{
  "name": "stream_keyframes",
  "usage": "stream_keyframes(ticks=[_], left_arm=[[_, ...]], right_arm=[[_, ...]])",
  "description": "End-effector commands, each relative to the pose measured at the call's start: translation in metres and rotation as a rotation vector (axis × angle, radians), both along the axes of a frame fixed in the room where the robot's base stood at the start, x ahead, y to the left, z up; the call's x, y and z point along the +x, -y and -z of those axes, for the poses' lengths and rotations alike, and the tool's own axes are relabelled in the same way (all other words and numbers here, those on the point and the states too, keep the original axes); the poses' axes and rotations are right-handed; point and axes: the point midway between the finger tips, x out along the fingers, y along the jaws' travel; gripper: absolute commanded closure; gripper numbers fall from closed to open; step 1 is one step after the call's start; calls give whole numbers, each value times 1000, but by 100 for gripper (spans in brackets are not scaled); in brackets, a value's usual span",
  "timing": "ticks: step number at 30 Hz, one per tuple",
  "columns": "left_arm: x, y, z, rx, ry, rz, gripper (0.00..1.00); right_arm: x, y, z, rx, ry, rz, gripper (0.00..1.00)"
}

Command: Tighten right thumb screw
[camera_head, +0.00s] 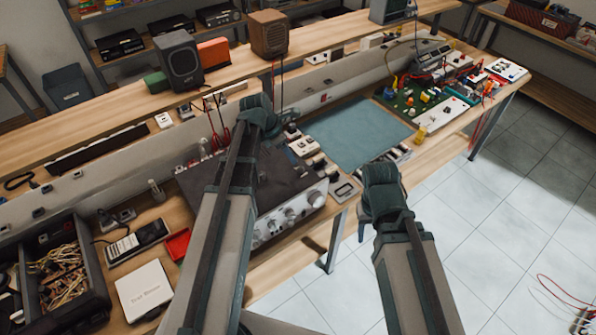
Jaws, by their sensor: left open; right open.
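A hi-fi amplifier (288,178) with a dark top and a silver front with knobs sits on the wooden bench, partly behind my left arm. My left gripper (262,112) is over the amplifier's back edge, near red cables; its fingers are hard to make out. My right gripper (380,185) is off the bench's front edge, to the right of the amplifier and apart from it. Nothing shows held in either gripper. No thumb screw can be made out; the amplifier's rear is hidden.
A teal mat (357,135) lies clear to the right of the amplifier. Speakers (179,60) stand on the raised shelf behind. A dark crate of cables (62,275), a white box (144,291) and a red tray (177,244) are at left.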

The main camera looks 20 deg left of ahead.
Motion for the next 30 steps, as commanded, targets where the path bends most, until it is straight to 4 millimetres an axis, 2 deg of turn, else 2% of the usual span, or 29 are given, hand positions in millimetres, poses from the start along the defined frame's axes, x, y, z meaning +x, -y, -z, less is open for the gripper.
stream_keyframes(ticks=[1,15,19,28,30], left_arm=[[3,3,15,1,1,2,42],[21,22,77,1,1,2,42],[23,25,83,0,0,1,42],[23,25,83,0,0,0,42],[23,25,83,0,0,1,54]], right_arm=[[0,0,15,0,0,-2,50],[0,0,77,-1,0,-4,50],[0,0,83,-1,0,-3,50],[0,0,83,-1,0,-3,50],[0,0,83,-1,0,-3,50]])
